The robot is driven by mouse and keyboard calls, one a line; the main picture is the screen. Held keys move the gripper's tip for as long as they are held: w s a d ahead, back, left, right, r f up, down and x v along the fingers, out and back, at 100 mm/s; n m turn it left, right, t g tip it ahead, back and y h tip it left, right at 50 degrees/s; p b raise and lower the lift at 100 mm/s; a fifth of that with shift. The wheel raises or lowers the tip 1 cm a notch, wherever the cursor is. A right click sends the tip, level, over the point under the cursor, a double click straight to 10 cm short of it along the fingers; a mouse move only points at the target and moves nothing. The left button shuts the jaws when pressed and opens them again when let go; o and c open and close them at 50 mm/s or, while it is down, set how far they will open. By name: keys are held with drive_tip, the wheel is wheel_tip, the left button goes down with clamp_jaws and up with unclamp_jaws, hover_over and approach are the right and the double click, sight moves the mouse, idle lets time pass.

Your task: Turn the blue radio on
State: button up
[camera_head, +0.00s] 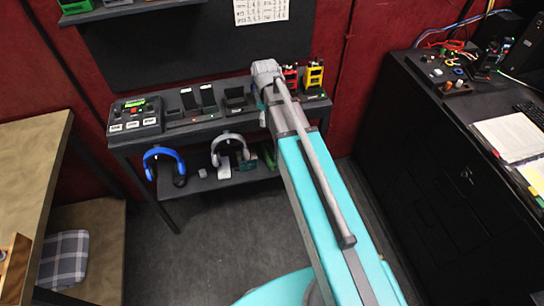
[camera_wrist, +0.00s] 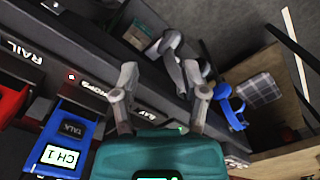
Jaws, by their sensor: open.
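The blue radio (camera_wrist: 66,135) lies at the lower left of the wrist view, with a dark TALK button (camera_wrist: 73,129) and a pale screen reading CH 1 (camera_wrist: 60,159). I cannot make out it in the head view, where my arm covers part of the bench. My gripper (camera_wrist: 160,80) is open and empty, with its two grey fingers apart. In the wrist view it is to the right of the blue radio, apart from it in the picture. The gripper is hidden behind my arm in the head view.
A red radio (camera_head: 290,76) and a yellow radio (camera_head: 313,75) stand at the right of the dark bench (camera_head: 190,132). A black button box (camera_head: 133,117) is at its left. Blue headphones (camera_head: 163,155) and white headphones (camera_head: 222,143) hang below. A black cabinet (camera_head: 430,160) stands right.

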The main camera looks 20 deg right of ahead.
drive_tip(key=s+f+m+b, duration=0.5)
drive_tip(key=s+f+b, duration=0.2)
drive_tip(key=f+b, duration=0.2)
drive_tip(key=shift+s+f+b, duration=0.25)
drive_tip(key=shift+f+b, duration=0.1)
drive_tip(key=shift+f, duration=0.3)
drive_tip(key=s+r+m+p, duration=0.4)
drive_tip(key=s+r+p, duration=0.1)
drive_tip(key=r+p, duration=0.1)
drive_tip(key=shift+s, duration=0.25)
drive_tip(key=shift+a, duration=0.1)
idle(1.7)
